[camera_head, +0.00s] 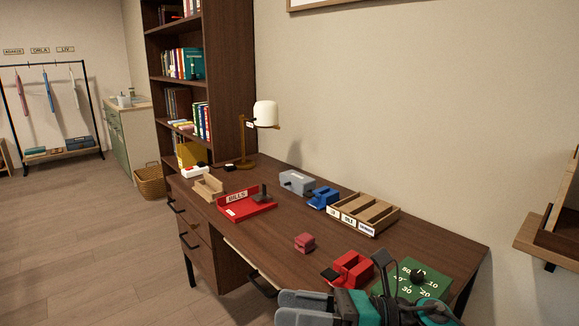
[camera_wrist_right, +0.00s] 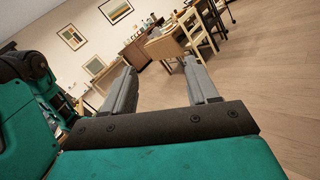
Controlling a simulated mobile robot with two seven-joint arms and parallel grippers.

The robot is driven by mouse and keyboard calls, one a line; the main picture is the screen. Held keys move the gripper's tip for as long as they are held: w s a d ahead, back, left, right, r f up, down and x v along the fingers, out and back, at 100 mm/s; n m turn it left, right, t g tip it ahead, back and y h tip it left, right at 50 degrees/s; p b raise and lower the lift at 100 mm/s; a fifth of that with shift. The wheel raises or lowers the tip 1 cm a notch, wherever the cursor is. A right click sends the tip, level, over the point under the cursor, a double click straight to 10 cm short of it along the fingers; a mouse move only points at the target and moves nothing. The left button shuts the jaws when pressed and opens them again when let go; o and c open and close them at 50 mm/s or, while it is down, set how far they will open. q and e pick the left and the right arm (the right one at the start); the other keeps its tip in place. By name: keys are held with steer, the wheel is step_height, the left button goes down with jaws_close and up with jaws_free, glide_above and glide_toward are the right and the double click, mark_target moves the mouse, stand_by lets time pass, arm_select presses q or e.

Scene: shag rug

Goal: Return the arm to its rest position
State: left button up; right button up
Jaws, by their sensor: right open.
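My right gripper (camera_head: 281,308) is at the bottom of the head view, near the front right of the desk (camera_head: 300,220), with its fingers pointing left. In the right wrist view its two grey fingers (camera_wrist_right: 160,65) stand apart with nothing between them. Part of my right arm shows behind it and covers part of the desk's right end. My left arm and left gripper are not in view.
On the desk, a red block-shaped item (camera_head: 348,269) and a green number board (camera_head: 418,280) lie close to my right arm. A small red box (camera_head: 305,242), a wooden sorter (camera_head: 365,212), a red tray (camera_head: 246,206) and a lamp (camera_head: 265,113) stand farther off. Open floor (camera_head: 90,240) lies left.

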steer(key=d+f+m+t+h+p, duration=0.1)
steer(key=d+f+m+t+h, duration=0.3)
steer(key=m, duration=0.7)
steer(key=w+d+f+m+t+h, duration=0.1)
steer(key=d+f+m+t+h, duration=0.15)
steer(key=m+t, duration=0.55)
steer(key=d+f+m+t+h+p, duration=0.1)
steer(key=d+f+m+t+h, duration=0.25)
steer(key=m, duration=0.95)
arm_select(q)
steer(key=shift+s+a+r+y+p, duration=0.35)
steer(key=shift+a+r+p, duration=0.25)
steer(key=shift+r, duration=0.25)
arm_select(e)
steer(key=s+d+f+m+g+h, duration=0.3)
steer(key=s+f+m, duration=0.3)
steer(key=f, duration=0.1)
steer(key=s+d+f+m+g+h, duration=0.3)
steer(key=s+f+m+h, duration=0.1)
steer(key=s+f+m, duration=0.2)
steer(key=shift+d+f+m, duration=0.3)
steer(key=shift+f+m, duration=0.35)
steer(key=shift+m, duration=0.05)
